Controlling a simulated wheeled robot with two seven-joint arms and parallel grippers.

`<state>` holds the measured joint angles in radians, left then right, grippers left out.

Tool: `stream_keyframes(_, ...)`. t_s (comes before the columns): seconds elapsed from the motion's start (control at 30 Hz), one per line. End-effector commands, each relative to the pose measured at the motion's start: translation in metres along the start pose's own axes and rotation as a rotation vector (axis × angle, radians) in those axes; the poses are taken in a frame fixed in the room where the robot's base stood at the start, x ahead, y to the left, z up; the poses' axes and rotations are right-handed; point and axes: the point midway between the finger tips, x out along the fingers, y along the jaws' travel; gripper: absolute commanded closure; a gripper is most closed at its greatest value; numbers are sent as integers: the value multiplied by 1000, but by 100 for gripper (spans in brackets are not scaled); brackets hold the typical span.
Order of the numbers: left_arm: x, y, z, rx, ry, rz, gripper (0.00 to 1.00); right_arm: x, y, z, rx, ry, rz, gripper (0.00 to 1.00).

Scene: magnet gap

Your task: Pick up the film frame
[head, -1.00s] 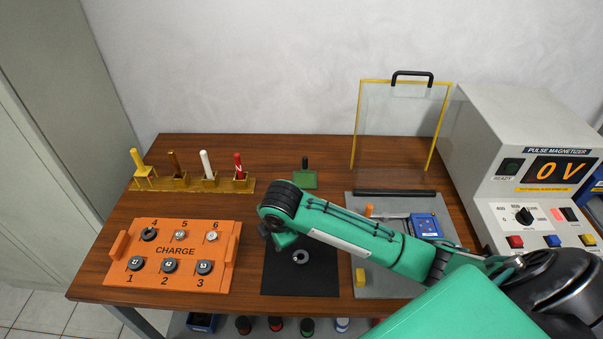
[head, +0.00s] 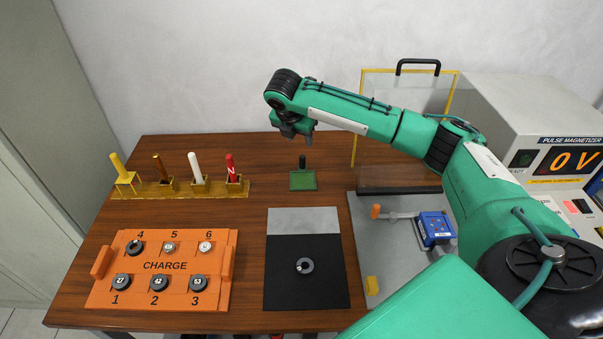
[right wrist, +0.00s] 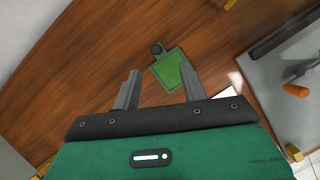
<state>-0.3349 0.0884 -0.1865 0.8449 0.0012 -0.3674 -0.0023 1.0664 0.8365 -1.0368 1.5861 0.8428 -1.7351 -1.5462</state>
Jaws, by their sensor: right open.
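The film frame, a small green square with a black upright handle (head: 303,180), stands on the wooden table near its back, in the middle. My right gripper (head: 297,132) is above it, apart from it, pointing down with nothing between its fingers. In the right wrist view the film frame (right wrist: 169,72) lies below and beyond the open fingertips (right wrist: 160,72), and its dark handle knob shows at its far end. My left gripper is not in view.
A rack of coloured sticks (head: 178,188) stands left of the film frame. An orange CHARGE tray (head: 165,266) is front left. A dark mat (head: 306,290) holds a ring magnet (head: 305,265). A clear yellow-edged screen (head: 357,120) and the pulse magnetizer (head: 520,125) stand right.

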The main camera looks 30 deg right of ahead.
Motion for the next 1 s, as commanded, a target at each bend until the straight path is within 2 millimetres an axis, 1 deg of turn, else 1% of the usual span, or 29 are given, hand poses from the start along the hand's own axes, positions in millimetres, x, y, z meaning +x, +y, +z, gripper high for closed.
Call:
stream_keyframes(0.03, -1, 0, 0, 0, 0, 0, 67, 12, -1, -1, 1, 2, -5, 57)
stream_keyframes(0.1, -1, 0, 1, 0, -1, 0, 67, 26, -1, -1, 1, 2, -4, 57)
stream_keyframes(0.2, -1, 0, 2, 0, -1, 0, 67, 45, -1, -1, 2, 1, -4, 57)
stream_keyframes(0.3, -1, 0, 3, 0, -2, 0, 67, 59, 0, -1, 2, 1, -3, 57)
stream_keyframes(0.57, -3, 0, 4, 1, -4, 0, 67, 79, 3, -3, 1, 1, -2, 57)
stream_keyframes(0.7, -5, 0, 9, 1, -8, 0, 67, 100, 8, -7, 1, 1, -4, 57)
stream_keyframes(0.8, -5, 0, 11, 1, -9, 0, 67, 113, 8, -6, 2, 0, -2, 57)
stream_keyframes(0.9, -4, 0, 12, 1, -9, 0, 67, 120, 8, -6, 1, 0, -1, 57)
stream_keyframes(1.0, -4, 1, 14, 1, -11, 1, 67, 122, 8, -6, 1, 0, 0, 57)
